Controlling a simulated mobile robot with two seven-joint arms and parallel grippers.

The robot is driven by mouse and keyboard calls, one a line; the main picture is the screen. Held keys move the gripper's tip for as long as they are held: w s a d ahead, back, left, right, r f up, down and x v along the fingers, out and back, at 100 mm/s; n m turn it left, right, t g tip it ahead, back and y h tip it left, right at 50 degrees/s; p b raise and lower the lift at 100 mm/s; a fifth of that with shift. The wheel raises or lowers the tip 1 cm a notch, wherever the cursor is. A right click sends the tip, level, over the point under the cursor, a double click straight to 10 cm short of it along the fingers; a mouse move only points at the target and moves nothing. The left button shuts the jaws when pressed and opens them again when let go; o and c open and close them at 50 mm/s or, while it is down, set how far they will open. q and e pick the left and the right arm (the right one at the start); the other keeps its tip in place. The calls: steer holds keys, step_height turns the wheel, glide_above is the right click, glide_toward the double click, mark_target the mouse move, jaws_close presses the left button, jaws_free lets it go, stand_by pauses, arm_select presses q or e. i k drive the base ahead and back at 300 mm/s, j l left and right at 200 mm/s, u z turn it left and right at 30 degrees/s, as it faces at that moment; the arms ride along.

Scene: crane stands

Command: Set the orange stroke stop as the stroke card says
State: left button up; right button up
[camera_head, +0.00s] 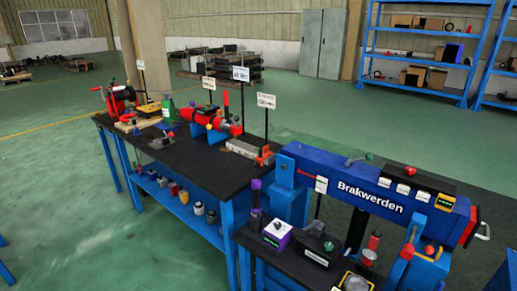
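A small orange-red block (264,156), which looks like the stroke stop, stands at the right end of a low grey rail or base (242,149) on the dark-topped bench. A white card (266,101) on a thin post rises just behind it and may be the stroke card; its print is too small to read. Other white cards stand on posts farther left, one (240,74) with large dark print and one (209,83) beside it. Neither of my grippers shows in the view.
The long bench (180,171) has blue legs and a lower shelf with several cans. A red cylinder device (203,121) stands on it. The blue Brakwerden machine (370,190) fills the right. Open green floor (60,190) lies left of the bench.

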mark_target(266, 153)
steer(key=i+j+z, duration=0.1)
steer(key=i+j, duration=0.15)
steer(key=j, duration=0.2)
steer(key=i+j+z, duration=0.1)
steer(key=i+j, duration=0.15)
steer(key=j, duration=0.25)
steer(key=i+j+z, duration=0.15)
steer(key=j, duration=0.3)
steer(key=i+j+z, duration=0.1)
steer(key=i+j, duration=0.15)
steer(key=j, duration=0.3)
steer(key=i+j+z, duration=0.1)
steer(key=j, duration=0.4)
steer(key=i+j+z, duration=0.1)
steer(key=i+j, duration=0.15)
steer(key=j, duration=0.35)
steer(key=i+j+z, duration=0.15)
steer(key=j, duration=0.4)
steer(key=i+j+z, duration=0.1)
steer(key=j, duration=0.45)
